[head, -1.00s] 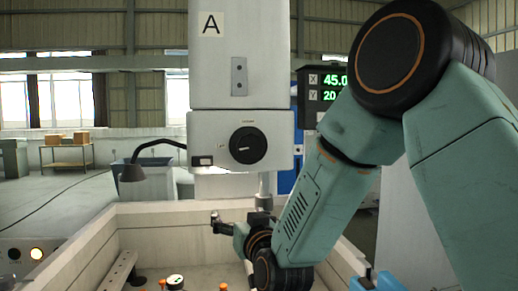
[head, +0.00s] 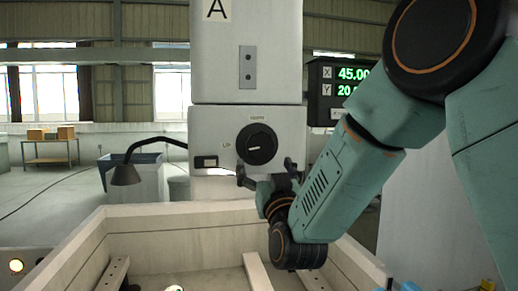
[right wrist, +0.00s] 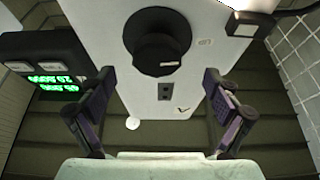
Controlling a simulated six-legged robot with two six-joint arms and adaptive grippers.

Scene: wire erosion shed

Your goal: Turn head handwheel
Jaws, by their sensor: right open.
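The head handwheel (head: 257,144) is a round black knob with a pale mark, on the front of the light grey machine head (head: 215,125). My right gripper (head: 265,168) is just below the handwheel in the head view, its two fingers apart and pointing up. In the right wrist view the handwheel (right wrist: 157,42) shows beyond the open fingers (right wrist: 158,112), near the top, with nothing between the fingers. The gripper looks apart from the wheel. My left gripper is in neither current view.
A readout box with green digits (head: 345,88) stands right of the machine head. The pale tank wall (head: 170,240) runs below it. A dark bent lamp (head: 126,174) is at left. A table with boxes (head: 50,143) stands far back.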

